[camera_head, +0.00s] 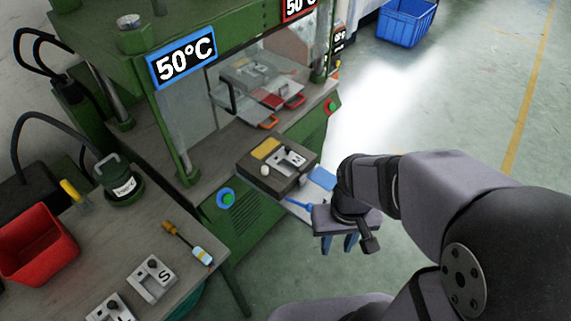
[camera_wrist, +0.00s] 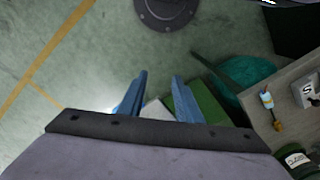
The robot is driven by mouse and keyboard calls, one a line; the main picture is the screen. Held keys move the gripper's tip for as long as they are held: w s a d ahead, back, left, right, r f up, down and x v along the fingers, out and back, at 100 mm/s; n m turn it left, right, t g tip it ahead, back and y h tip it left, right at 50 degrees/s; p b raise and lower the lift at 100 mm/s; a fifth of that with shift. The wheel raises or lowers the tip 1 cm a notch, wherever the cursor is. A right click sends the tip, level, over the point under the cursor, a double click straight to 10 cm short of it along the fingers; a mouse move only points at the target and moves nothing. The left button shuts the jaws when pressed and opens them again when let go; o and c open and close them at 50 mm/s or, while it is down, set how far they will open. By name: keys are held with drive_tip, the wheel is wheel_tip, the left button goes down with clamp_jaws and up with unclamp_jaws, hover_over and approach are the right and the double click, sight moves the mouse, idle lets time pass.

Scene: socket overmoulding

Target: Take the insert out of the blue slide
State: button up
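My gripper (camera_head: 338,248) hangs over the floor in front of the green press, right of and lower in the picture than the press's front shelf. Its two blue fingers are apart with nothing between them, as the wrist view also shows (camera_wrist: 160,79). A flat blue part (camera_head: 322,179), perhaps the blue slide, shows at the press front beside my wrist. A grey insert with a dark letter (camera_head: 289,160) sits on a dark block (camera_head: 262,178) at the press front. I cannot tell which slide it belongs to.
A blue crate (camera_head: 405,22) stands on the far floor. Floor at right is mostly clear.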

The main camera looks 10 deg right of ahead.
drive_tip(key=shift+o, duration=0.7)
